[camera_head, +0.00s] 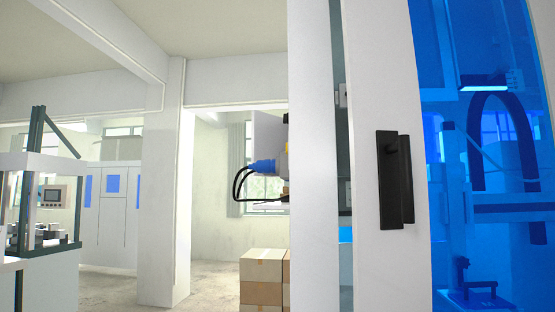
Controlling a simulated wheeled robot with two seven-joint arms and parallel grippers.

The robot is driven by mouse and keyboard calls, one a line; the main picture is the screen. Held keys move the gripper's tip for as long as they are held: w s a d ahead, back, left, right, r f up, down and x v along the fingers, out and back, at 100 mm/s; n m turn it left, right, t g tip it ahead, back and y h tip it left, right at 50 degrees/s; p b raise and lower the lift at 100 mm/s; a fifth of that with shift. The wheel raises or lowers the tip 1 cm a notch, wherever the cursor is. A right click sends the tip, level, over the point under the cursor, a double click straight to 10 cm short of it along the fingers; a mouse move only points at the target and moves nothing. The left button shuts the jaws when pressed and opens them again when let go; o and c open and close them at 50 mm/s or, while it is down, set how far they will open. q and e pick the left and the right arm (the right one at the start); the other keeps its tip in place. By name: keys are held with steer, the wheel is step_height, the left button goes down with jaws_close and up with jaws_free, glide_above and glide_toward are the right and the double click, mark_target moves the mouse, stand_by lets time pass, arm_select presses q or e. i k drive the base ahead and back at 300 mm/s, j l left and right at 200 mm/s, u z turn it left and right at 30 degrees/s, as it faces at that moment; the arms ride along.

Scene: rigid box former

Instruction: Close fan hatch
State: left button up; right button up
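A white-framed hatch door (376,60) with a blue see-through panel (440,120) stands close in front of me, right of centre. A black handle (395,178) is fixed upright on its white frame. Left of the door frame is a white post (314,150). A narrow dark gap (340,200) shows between post and door, so the door appears ajar. Neither of my grippers is in the head view.
Behind the blue panel are machine parts and a curved dark hose (475,140). Stacked cardboard boxes (263,275) stand on the floor left of the post. A machine with a small screen (53,196) is at far left. The floor between them looks free.

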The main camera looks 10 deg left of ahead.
mark_target(269, 135)
steer(key=i+j+z, duration=0.4)
steer(key=j, duration=0.85)
steer(key=i+j+z, duration=0.15)
steer(key=j+z, duration=0.25)
steer(key=j, duration=0.9)
steer(key=j+z, duration=0.4)
steer(key=j, duration=1)
